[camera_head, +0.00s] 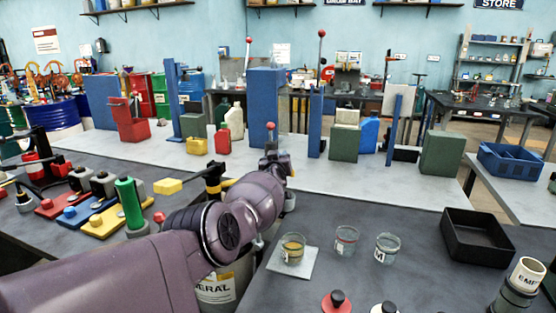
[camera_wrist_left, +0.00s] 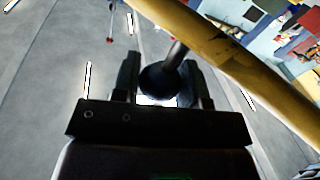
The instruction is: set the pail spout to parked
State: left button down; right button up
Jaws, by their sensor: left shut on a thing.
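A pail (camera_head: 217,290) with a label ending in "ERAL" stands in front of me, its top largely hidden behind my left arm. A yellow bar, which looks like the pail spout (camera_head: 226,183), shows just behind the arm. In the left wrist view the yellow spout (camera_wrist_left: 225,50) crosses diagonally, with a dark rod and round knob (camera_wrist_left: 165,78) at it. My left gripper (camera_wrist_left: 158,78) is shut on that dark knob. In the head view the left gripper (camera_head: 274,160) is small and partly hidden by its own wrist. My right gripper is not in view.
Several glass beakers (camera_head: 345,240) stand right of the pail, one on a pale square plate (camera_head: 302,266). A black tray (camera_head: 478,238) is at the right. Colored blocks with knobs and a green cylinder (camera_head: 130,203) crowd the left. A pale bench (camera_head: 400,178) lies behind.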

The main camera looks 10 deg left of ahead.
pick_arm(q)
jog(key=shift+w+a+r, duration=0.1)
jog(key=shift+a+r, duration=0.25)
jog(key=shift+r, duration=0.2)
jog(key=c, duration=1)
grip_release()
jog(key=o, duration=0.3)
jog(key=shift+w+f, duration=0.1)
jog(key=shift+f, duration=0.2)
jog(key=shift+d+f, duration=0.1)
notch_tip(320, 180, up, 20)
jog(key=p, duration=1.1)
